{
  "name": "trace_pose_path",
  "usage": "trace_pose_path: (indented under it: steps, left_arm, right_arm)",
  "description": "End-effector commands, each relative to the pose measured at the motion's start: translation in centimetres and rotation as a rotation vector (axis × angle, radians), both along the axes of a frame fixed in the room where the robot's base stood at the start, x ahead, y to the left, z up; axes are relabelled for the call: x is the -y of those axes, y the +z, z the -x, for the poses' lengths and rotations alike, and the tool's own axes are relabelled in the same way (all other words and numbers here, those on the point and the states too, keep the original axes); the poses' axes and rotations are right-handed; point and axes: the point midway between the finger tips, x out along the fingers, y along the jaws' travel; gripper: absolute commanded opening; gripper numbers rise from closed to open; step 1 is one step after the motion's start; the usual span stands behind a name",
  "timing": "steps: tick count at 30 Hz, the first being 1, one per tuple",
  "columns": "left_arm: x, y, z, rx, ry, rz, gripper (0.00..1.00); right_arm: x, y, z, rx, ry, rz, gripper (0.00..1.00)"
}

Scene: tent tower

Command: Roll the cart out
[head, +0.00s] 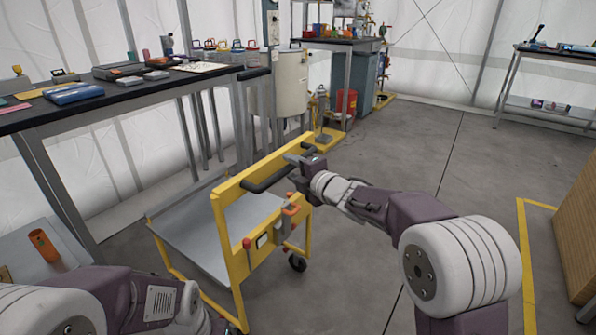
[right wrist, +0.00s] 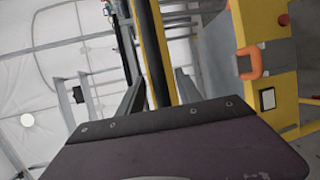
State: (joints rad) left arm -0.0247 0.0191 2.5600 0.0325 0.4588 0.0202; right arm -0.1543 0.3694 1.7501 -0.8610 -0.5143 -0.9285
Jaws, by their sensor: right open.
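The cart (head: 225,262) has a yellow frame, a grey tray deck, black grips on its top bar and a dark caster. It stands on the floor beside and partly under the left workbench. My right gripper (head: 303,162) is open at the cart's top bar, by the black handle grip (head: 268,178). In the right wrist view, my right gripper's fingers (right wrist: 158,94) stand either side of the yellow bar (right wrist: 153,62); contact cannot be told. An orange latch (right wrist: 252,62) sits on the cart's panel. My left arm shows at lower left; its gripper is out of view.
A black-topped workbench (head: 130,92) with tools stands left of the cart. A wooden cabinet (head: 578,230) is at far right. Grey floor (head: 400,150) lies open between.

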Motion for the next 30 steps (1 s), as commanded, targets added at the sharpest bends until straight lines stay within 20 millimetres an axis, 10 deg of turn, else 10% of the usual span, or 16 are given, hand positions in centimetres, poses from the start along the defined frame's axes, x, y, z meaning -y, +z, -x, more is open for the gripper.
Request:
trace_pose_path:
  steps: [12,23,26,30]
  left_arm:
    - [0.0,2.2,0.0,0.000,0.000,0.000,0.36]
    - [0.0,2.3,0.0,0.000,0.000,0.000,0.36]
    - [0.0,5.1,0.0,-0.001,0.000,0.000,0.36]
    - [0.0,6.7,0.0,0.001,0.000,0.000,0.36]
  right_arm:
    - [3.8,1.5,6.2,-0.001,-0.002,0.001,0.41]
    - [4.0,1.6,6.6,-0.001,-0.001,0.001,0.41]
    - [4.8,4.7,7.3,-0.003,-0.024,-0.012,0.41]
    - [12.2,-2.9,10.8,-0.427,-0.438,-0.250,0.41]
